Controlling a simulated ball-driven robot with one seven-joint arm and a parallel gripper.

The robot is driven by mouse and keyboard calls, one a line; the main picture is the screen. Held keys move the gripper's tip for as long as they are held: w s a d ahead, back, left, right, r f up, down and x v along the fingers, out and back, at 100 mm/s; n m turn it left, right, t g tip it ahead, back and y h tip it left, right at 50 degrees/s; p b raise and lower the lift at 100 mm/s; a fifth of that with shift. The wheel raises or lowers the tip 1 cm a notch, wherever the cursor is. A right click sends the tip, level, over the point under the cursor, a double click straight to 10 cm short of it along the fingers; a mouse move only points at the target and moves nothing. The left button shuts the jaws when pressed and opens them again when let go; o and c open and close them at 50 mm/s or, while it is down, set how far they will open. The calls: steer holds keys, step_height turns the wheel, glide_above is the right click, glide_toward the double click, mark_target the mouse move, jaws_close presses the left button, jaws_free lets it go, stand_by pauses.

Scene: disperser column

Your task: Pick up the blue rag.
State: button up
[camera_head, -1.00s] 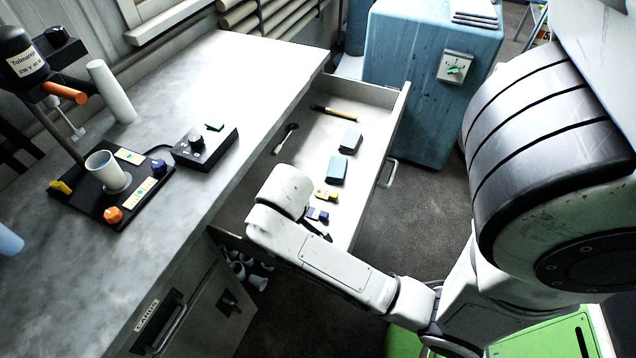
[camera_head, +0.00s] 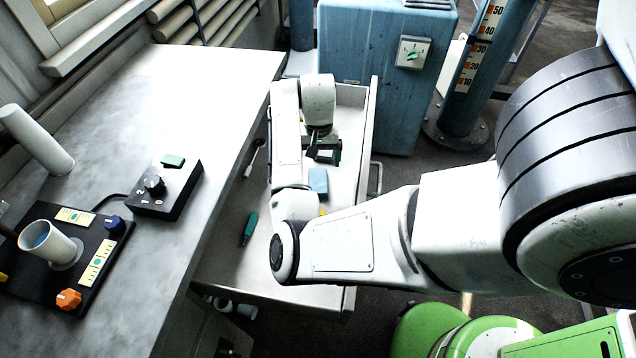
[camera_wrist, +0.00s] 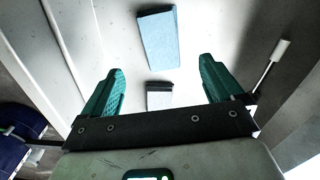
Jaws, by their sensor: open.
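The blue rag (camera_head: 318,181) looks like a flat light-blue rectangle and lies on the floor of the open drawer (camera_head: 225,262). In the wrist view the rag (camera_wrist: 158,40) lies ahead of the fingertips, apart from them. My gripper (camera_head: 322,155) is over the drawer, on the far side of the rag. In the wrist view my gripper (camera_wrist: 161,74) has its two green fingers spread wide with nothing held. A grey block with a dark edge (camera_wrist: 160,95) lies below, between the fingers in that view. My arm covers part of the drawer in the head view.
A green-handled tool (camera_head: 249,228) and a thin white-tipped tool (camera_head: 254,157) lie along the drawer's left side. The grey worktop (camera_head: 130,120) is left of the drawer, with a black control box (camera_head: 178,190). A blue cabinet (camera_head: 375,100) stands behind the drawer.

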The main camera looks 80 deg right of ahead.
mark_target(318, 180)
step_height(318, 180, down, 8)
steer(key=shift+a+f, duration=0.15)
stand_by(0.4)
steer(key=shift+c, duration=0.2)
steer(key=c, duration=1.1)
step_height(318, 180, up, 10)
